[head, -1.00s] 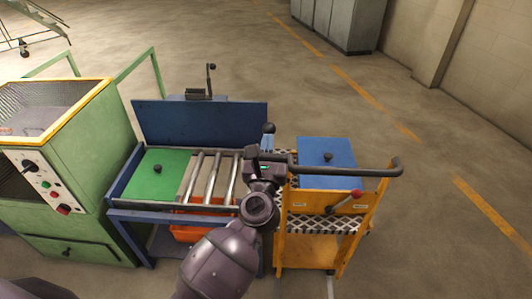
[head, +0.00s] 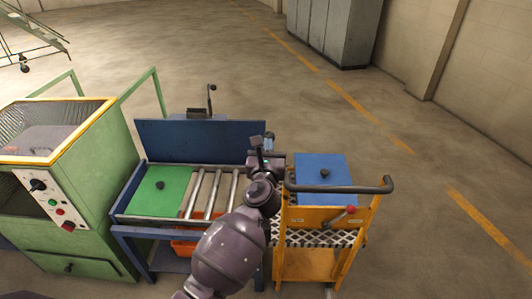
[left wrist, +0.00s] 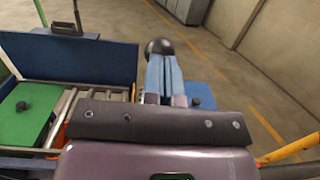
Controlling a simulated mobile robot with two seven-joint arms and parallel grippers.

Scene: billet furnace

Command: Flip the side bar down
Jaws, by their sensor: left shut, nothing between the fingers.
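My left gripper (head: 269,141) reaches in over the gap between the roller table (head: 205,190) and the orange cart (head: 308,262). Its blue-grey fingers (left wrist: 163,78) are shut with nothing between them. In the left wrist view a round black knob (left wrist: 160,46) shows just beyond the fingertips; I cannot tell whether they touch it or what it belongs to. The side bar is not plainly told apart; my arm hides part of the cart's left side. The cart has a dark push handle (head: 340,189) and a red-knobbed lever (head: 350,210). My right gripper is not in view.
A blue plate with a black knob (head: 322,180) lies on the cart. A green plate (head: 160,190) lies on the table beside the rollers, before an upright blue panel (head: 195,140). A green machine (head: 75,190) stands left.

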